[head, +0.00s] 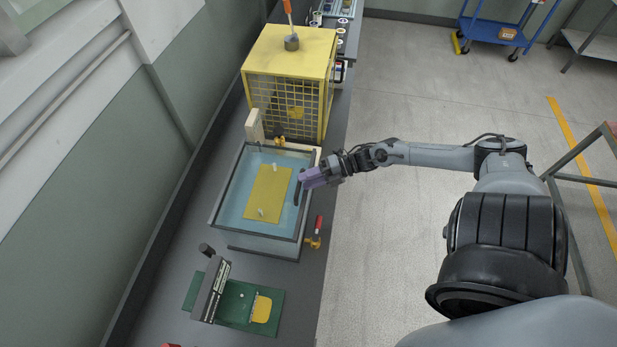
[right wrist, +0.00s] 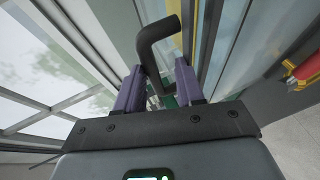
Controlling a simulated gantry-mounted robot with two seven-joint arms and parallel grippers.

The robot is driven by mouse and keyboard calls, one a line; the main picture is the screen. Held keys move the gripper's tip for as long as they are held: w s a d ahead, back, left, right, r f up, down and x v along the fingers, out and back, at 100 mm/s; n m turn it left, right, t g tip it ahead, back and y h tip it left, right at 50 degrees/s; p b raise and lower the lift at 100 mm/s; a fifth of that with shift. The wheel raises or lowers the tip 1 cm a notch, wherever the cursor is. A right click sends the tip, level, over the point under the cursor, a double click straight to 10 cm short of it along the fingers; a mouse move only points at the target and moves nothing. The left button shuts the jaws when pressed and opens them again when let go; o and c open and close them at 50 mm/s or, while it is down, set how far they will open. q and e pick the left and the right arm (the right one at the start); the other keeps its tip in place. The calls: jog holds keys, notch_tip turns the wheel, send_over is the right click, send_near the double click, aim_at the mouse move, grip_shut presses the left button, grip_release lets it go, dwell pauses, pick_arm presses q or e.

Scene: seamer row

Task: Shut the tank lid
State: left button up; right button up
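The tank (head: 265,247) is a clear, dark-rimmed box on the bench, with pale blue liquid and a yellow plate (head: 268,190) inside. I cannot clearly make out the transparent lid or its angle. A black bar handle (head: 297,193) stands at the tank's right side; it also shows in the right wrist view (right wrist: 146,45). My right gripper (head: 304,178), with purple fingers, is at this handle. In the right wrist view its fingers (right wrist: 158,88) are apart, with the handle's bar between them; whether they touch it is unclear. My left gripper is out of view.
A yellow mesh-sided cage (head: 290,55) stands behind the tank. A red-handled valve (head: 317,232) sticks out at the tank's near right. A green-based device (head: 240,305) stands in front. The floor right of the bench is open; a blue cart (head: 495,30) stands far off.

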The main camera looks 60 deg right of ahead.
jog(key=shift+o, duration=0.6)
jog(key=shift+s+f, duration=0.1)
jog(key=shift+f, duration=0.1)
jog(key=p+v, duration=0.1)
jog(key=v, duration=0.9)
jog(key=shift+s+d+r, duration=0.15)
jog(key=shift+d+r, duration=0.15)
